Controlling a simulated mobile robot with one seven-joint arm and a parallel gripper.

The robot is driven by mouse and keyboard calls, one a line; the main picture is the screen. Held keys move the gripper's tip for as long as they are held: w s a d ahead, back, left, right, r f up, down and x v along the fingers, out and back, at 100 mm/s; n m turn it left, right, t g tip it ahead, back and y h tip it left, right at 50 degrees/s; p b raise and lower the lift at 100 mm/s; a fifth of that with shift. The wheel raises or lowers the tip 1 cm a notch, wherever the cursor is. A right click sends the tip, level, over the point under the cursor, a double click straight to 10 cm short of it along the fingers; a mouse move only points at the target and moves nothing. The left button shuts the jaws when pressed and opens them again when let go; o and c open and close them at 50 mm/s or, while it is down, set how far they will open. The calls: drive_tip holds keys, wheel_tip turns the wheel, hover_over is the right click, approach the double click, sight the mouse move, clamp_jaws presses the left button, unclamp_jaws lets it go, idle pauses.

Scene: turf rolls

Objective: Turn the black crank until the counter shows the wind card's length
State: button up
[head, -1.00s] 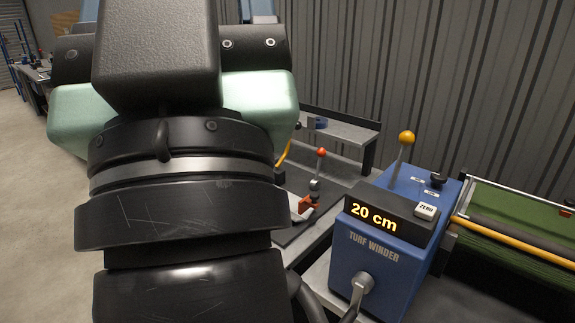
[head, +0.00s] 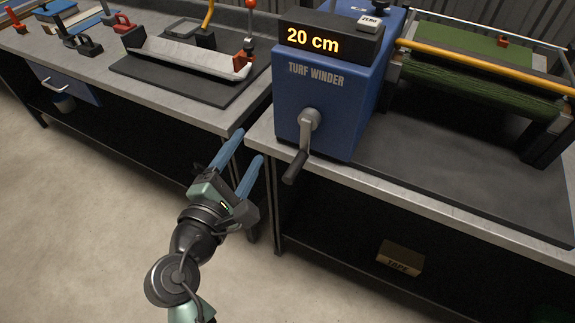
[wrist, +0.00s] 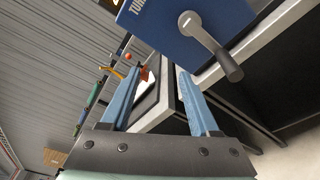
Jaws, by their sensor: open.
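The blue turf winder (head: 318,108) stands on the right bench, and its counter (head: 313,41) reads 20 cm. Its crank (head: 296,165) has a grey arm and a black handle that hangs down and to the left at the front. In the wrist view the crank handle (wrist: 229,66) is at the upper right, outside the jaws. My gripper (head: 242,147) is open and empty, in front of the benches, to the left of the handle and apart from it. It also shows in the wrist view (wrist: 160,80) with blue fingers spread. I see no wind card.
The left bench (head: 190,112) holds a dark mat with a pale tray (head: 185,56) and several tools. A roller with green turf (head: 470,75) lies right of the winder. A TAPE box (head: 400,258) sits on the lower shelf. The floor at left is clear.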

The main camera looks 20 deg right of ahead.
sight(293, 171)
drive_tip(key=s+f+n+g+h+b, duration=0.1)
drive_tip(key=s+f+n, duration=0.25)
drive_tip(key=f, duration=0.25)
drive_tip(key=s+f+n+g+h+b, duration=0.1)
drive_tip(key=s+f+n+h, duration=0.1)
drive_tip(key=s+f+n, duration=0.3)
drive_tip(key=shift+m, duration=0.35)
drive_tip(key=x, duration=0.4)
drive_tip(key=w+a+x, duration=0.1)
drive_tip(key=x, duration=0.9)
drive_tip(key=shift+w+f, duration=0.35)
drive_tip(key=shift+w, duration=0.2)
clamp_jaws()
